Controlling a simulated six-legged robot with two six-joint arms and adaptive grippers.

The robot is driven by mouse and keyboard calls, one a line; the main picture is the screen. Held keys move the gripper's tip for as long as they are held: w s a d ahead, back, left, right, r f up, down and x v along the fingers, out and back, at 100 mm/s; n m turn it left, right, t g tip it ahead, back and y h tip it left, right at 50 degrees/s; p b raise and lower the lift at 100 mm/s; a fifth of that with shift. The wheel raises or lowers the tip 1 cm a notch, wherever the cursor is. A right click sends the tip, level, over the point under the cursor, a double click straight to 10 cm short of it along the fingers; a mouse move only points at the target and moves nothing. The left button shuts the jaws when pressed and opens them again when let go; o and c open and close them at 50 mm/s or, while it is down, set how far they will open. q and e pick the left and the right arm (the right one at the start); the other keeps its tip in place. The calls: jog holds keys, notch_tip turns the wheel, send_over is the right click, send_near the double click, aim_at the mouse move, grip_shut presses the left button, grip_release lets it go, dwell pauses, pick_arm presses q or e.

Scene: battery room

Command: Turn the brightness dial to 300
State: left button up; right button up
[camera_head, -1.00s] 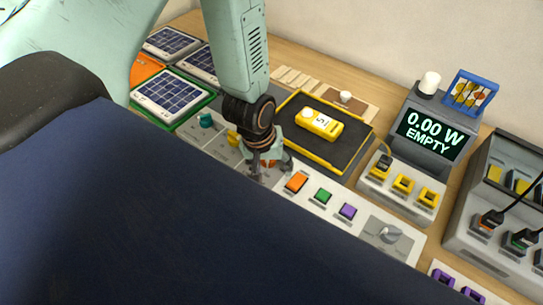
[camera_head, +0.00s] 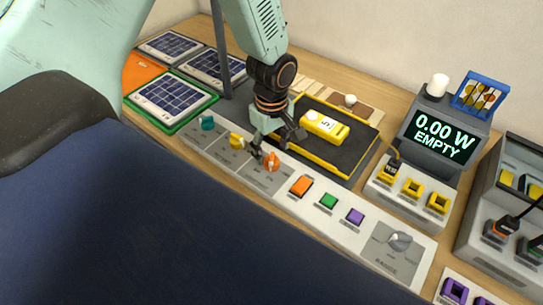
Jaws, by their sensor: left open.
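A long white control panel (camera_head: 287,207) runs diagonally across the bench. It has a teal dial (camera_head: 208,123), a yellow dial (camera_head: 237,141) and an orange dial (camera_head: 271,161), and a grey knob (camera_head: 400,240) at its right end. The labels are too small to read, so I cannot tell which one is the brightness dial. My left gripper (camera_head: 277,144) is open, pointing down just above and behind the orange dial. One finger is close to that dial's left side; I cannot tell whether they touch. My right gripper is not in view.
Orange, green and purple buttons (camera_head: 328,201) sit between the dials and knob. Behind lies a black tray (camera_head: 350,160) with a yellow battery (camera_head: 325,127). A grey display (camera_head: 440,140) reads "0.00 W EMPTY". Solar panels (camera_head: 172,96) lie at left. My dark body covers the foreground.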

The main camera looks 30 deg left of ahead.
aim_at(272, 158)
pick_arm(q)
notch_tip(272, 158, down, 3)
jog(key=shift+w+r, duration=0.1)
jog(key=shift+r, duration=0.1)
jog(key=shift+s+f, duration=0.25)
jog(key=shift+f, duration=0.25)
jog(key=shift+w+f, duration=0.1)
jog(key=shift+w, duration=0.15)
jog(key=c, duration=0.4)
jog(key=shift+s, duration=0.15)
jog(key=c, duration=0.8)
